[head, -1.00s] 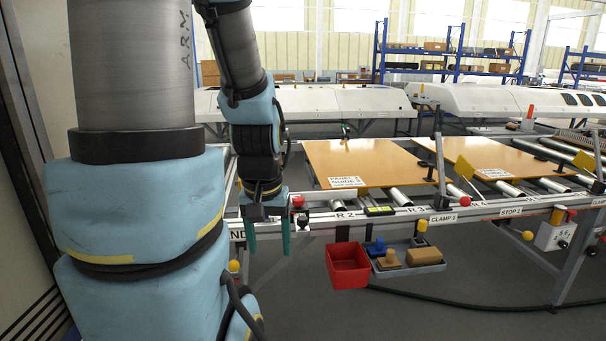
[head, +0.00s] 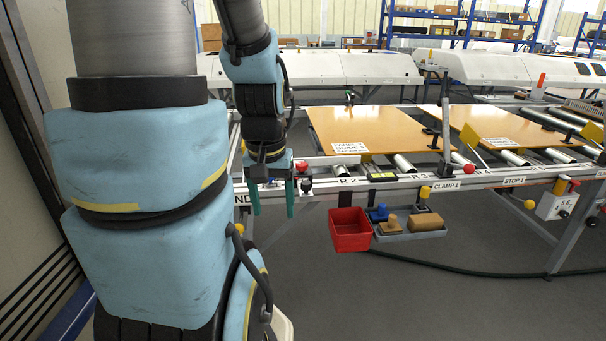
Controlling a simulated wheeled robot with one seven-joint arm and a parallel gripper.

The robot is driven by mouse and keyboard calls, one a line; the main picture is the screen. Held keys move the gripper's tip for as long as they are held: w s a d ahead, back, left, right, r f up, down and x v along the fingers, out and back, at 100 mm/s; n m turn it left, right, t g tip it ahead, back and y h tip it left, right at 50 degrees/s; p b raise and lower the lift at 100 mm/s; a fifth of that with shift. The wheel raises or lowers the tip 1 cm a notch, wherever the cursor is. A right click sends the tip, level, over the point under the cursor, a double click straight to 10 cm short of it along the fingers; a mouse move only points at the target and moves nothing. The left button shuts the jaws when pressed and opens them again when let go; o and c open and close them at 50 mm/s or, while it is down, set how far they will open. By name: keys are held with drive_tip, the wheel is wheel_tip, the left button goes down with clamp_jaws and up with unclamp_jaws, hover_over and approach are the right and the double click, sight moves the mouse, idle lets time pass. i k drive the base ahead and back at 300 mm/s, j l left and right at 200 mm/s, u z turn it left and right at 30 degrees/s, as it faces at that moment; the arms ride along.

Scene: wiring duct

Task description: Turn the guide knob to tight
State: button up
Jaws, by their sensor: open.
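My gripper (head: 272,212) hangs in front of the near rail at its left end, fingers pointing down, open and empty. A red ball knob (head: 301,167) and a dark knob (head: 306,185) sit on the rail just right of the gripper; both appear apart from the fingers. I cannot tell which knob is the guide knob, or read whether it is loose or tight. A white card (head: 350,148) with small print that seems to include "GUIDE" lies on the left brown panel (head: 370,125). My gripper hides part of the rail's left end.
A red bin (head: 349,230) and a grey tray (head: 410,231) with blocks hang below the rail. Another red knob (head: 470,168) and a yellow knob (head: 424,192) are farther right. A black cable (head: 450,264) crosses the floor. The floor in front is mostly clear.

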sight(301, 167)
drive_tip(key=i+l+u, duration=0.2)
drive_tip(key=i+u, duration=0.2)
drive_tip(key=i+l+u, duration=0.45)
drive_tip(key=j, duration=0.1)
